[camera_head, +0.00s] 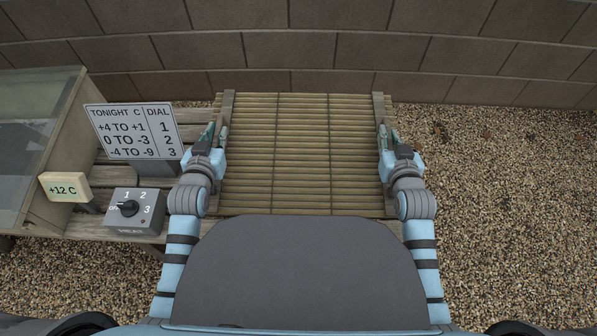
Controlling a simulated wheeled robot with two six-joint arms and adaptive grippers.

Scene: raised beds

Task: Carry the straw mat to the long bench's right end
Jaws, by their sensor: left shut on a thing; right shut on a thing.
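The straw mat (302,150) is a flat panel of tan slats with darker cross-ties and a grey-brown strip along each side. It lies in front of me between my two arms, over the wooden bench (120,228). My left gripper (210,135) is shut on the mat's left side strip. My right gripper (389,137) is shut on its right side strip. I cannot tell whether the mat touches the bench or hangs just above it. The mat and my own body hide much of the bench, including its right end.
On the bench's left part stand a sign with a temperature and dial table (134,131), a grey dial box (134,210) and a "+12 C" display (65,187). A glass-topped frame (40,130) is at the far left. A block wall (300,50) runs behind; gravel (500,190) lies clear at right.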

